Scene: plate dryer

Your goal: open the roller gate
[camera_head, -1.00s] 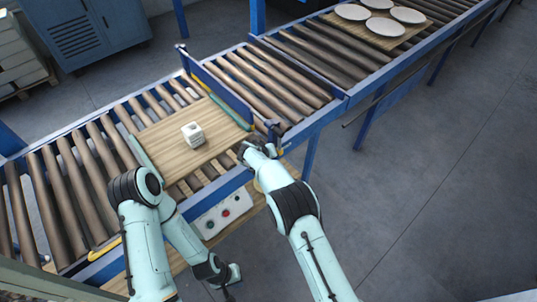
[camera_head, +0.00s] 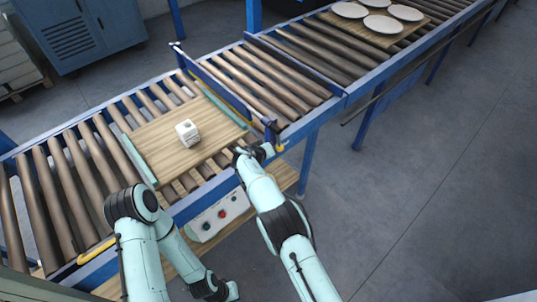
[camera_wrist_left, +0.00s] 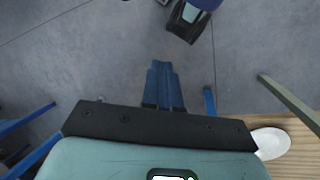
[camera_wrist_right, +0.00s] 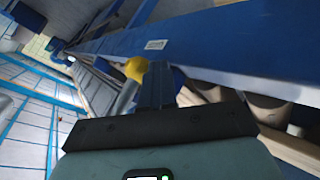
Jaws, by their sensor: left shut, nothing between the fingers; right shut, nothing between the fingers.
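The roller gate (camera_head: 236,97) is a narrow blue bar with a yellow edge, lying across the conveyor just beyond a wooden board (camera_head: 160,160). A yellow fitting (camera_head: 279,147) is at its near end, on the conveyor's front rail. My right gripper (camera_head: 264,151) is shut and empty beside this end. In the right wrist view its shut fingers (camera_wrist_right: 158,70) are next to a rounded yellow part (camera_wrist_right: 137,69); contact is unclear. My left gripper (camera_head: 232,291) is low in front of the conveyor; its fingers (camera_wrist_left: 161,68) are shut and empty over the floor.
A white cube (camera_head: 187,133) sits on the wooden board. A control box (camera_head: 219,215) with buttons hangs under the front rail. Several plates (camera_head: 377,24) lie on another board farther along the conveyor. The floor at right is clear.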

